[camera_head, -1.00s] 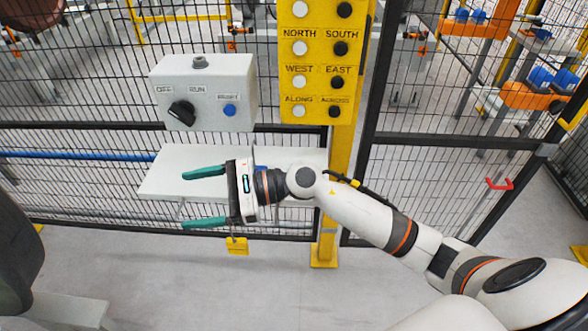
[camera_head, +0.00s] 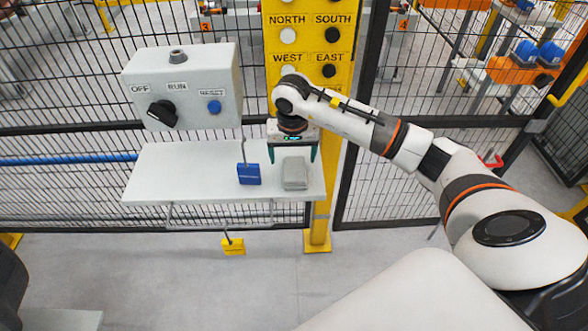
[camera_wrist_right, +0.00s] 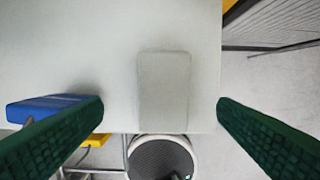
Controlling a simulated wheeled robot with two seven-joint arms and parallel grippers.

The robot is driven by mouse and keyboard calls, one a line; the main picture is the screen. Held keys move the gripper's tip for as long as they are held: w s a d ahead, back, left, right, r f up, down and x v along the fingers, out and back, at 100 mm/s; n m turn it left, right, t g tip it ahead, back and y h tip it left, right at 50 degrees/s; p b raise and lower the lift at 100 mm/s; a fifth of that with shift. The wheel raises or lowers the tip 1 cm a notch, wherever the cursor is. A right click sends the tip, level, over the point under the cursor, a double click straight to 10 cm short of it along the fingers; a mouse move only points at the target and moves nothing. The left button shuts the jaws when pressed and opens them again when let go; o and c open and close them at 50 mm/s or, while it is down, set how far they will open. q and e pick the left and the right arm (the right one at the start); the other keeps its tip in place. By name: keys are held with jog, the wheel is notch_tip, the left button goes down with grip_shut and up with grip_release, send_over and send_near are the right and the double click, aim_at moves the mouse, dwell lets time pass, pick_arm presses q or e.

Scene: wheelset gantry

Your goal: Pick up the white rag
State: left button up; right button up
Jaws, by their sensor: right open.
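The white rag (camera_head: 295,173) looks like a pale grey-white folded block. It lies flat near the right end of the white shelf (camera_head: 190,176). In the right wrist view the rag (camera_wrist_right: 164,88) lies between my two green fingers, nearer the middle. My right gripper (camera_head: 292,152) is open and empty, pointing down just behind and above the rag; its fingers also show spread wide in the wrist view (camera_wrist_right: 160,118). I cannot see them touching the rag. My left gripper is out of view.
A blue padlock (camera_head: 249,174) is on the shelf just left of the rag. A grey switch box (camera_head: 190,85), a yellow post (camera_head: 325,200) and mesh fence stand around the shelf. The shelf's left part is clear.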

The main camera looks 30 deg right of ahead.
aim_at(295, 167)
jog(key=shift+w+f, duration=0.1)
jog(key=shift+f, duration=0.55)
jog(key=f, duration=0.2)
jog(key=d+f+p, duration=0.1)
jog(key=f, duration=0.1)
jog(key=shift+w+f, duration=0.15)
jog(key=shift+f, duration=0.4)
jog(key=shift+c, duration=0.2)
jog(key=c, duration=1)
